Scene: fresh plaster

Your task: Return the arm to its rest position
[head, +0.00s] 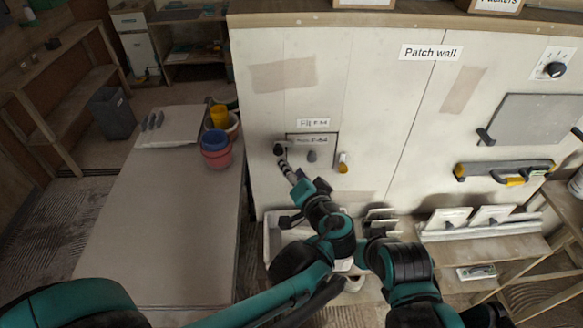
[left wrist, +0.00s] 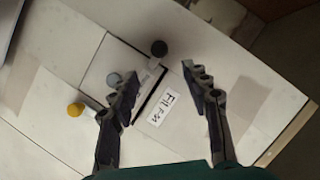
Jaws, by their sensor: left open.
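My left gripper (head: 290,168) is in front of the patch wall, near the lower left of a small control panel (head: 325,140). In the left wrist view, its two dark fingers (left wrist: 161,73) are apart, with nothing between them. The panel has a black knob (head: 279,150), a grey knob (head: 312,156) and a yellow knob (head: 343,163). The black knob (left wrist: 158,48) shows beyond the fingertips in the left wrist view, and the label (left wrist: 167,107) lies between the fingers. My right arm is at lower centre; its gripper cannot be made out clearly.
A long table (head: 150,225) on the left bears red and blue buckets (head: 216,150) near its right edge. A white trough (head: 270,240) and a low ledge (head: 485,250) with trowels stand below the wall. A grey bin (head: 112,113) is at back left. Much of the table top is clear.

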